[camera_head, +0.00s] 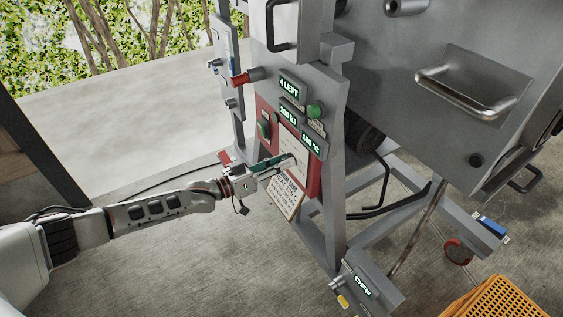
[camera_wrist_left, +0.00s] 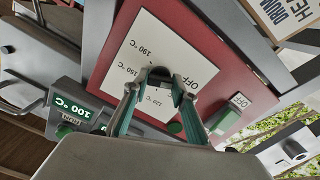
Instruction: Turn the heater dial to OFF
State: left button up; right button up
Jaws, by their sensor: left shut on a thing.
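The heater dial (camera_wrist_left: 160,73) is a small dark knob on a white scale plate (camera_wrist_left: 150,40) set in a red panel. The plate carries printed temperatures such as 150 °C and 190 °C, and OFF marks. My left gripper (camera_wrist_left: 158,90) is shut on the dial, one finger on each side. Its fingers hide part of the knob, and I cannot tell which mark it points to. In the head view my left gripper (camera_head: 287,161) reaches the red panel (camera_head: 314,180) from the left. My right gripper is not in view.
Lit displays (camera_head: 290,88) sit above the panel; one reads 100 °C. Green buttons (camera_head: 315,111) and a red handle (camera_head: 240,79) stick out nearby. A paper sign (camera_head: 286,198) hangs below. A yellow crate (camera_head: 495,298) and a box showing OFF (camera_head: 362,286) stand lower right.

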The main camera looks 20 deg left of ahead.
pick_arm(q)
jog(key=shift+f, duration=0.1)
jog(key=o, duration=1.1)
jog(key=v, duration=1.2)
